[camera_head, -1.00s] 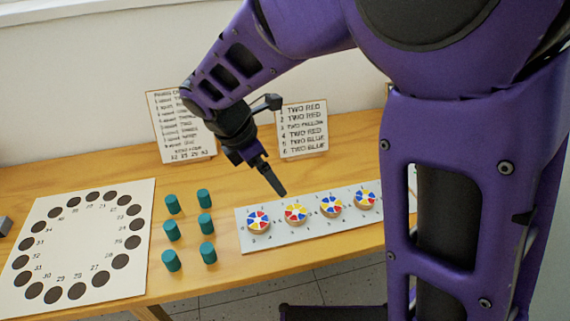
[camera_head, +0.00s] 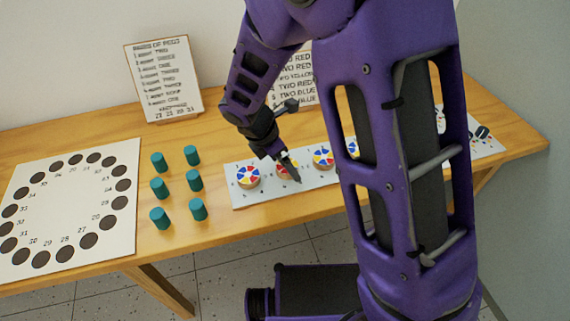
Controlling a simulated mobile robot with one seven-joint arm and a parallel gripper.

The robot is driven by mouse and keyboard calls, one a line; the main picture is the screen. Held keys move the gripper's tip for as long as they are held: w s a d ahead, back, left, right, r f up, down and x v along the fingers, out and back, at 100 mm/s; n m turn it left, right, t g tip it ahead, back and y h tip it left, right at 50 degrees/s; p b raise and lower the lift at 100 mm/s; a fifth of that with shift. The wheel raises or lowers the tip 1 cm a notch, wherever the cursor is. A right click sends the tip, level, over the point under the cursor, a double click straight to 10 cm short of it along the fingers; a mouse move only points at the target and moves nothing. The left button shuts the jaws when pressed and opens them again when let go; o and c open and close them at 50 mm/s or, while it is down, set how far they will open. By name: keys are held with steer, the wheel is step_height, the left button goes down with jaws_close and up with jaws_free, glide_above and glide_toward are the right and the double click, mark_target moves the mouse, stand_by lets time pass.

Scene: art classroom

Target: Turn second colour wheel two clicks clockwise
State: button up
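A pale strip board (camera_head: 262,197) on the table carries a row of colour wheels with red, blue, yellow and white sectors. The first wheel (camera_head: 248,174) is at the left end and in full view. The second wheel (camera_head: 281,171) is partly covered by my gripper (camera_head: 293,174), whose dark fingers point down over its right side. I cannot tell whether the fingers touch the wheel or how far apart they are. The third wheel (camera_head: 323,157) is clear to the right. The fourth wheel (camera_head: 352,148) is partly hidden behind my arm.
Several teal pegs (camera_head: 163,188) stand left of the strip. A white board with a ring of dark holes (camera_head: 72,215) lies further left. A text card (camera_head: 163,80) stands at the back; another card (camera_head: 300,75) is partly hidden by my arm. More small items (camera_head: 481,133) are at right.

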steer(key=shift+d+f, duration=0.1)
steer(key=shift+f, duration=0.2)
steer(key=c, duration=1.3)
steer(key=shift+c, duration=0.2)
steer(key=shift+m, duration=0.3)
